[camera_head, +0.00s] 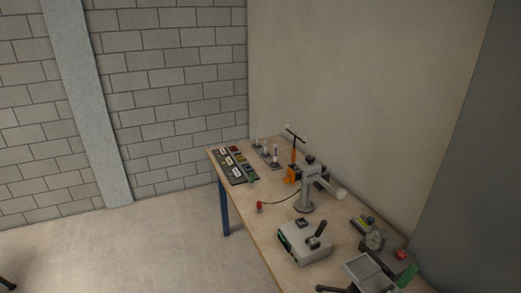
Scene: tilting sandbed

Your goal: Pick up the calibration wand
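A T-shaped wand (294,151) stands upright toward the back of the workbench. It has a dark crossbar at the top and an orange shaft; I take it to be the calibration wand. Its lower end meets an orange and black piece (292,175); whether it sits in it or behind it is too small to tell. A grey post with an arm (306,197) stands just in front of it.
The wooden workbench (250,212) runs along the right wall. A grey box with a black lever (303,243), a red knob on a cable (260,205), a grey tray (368,270) and dark trays of small parts (232,165) stand on it. The floor to the left is mostly clear.

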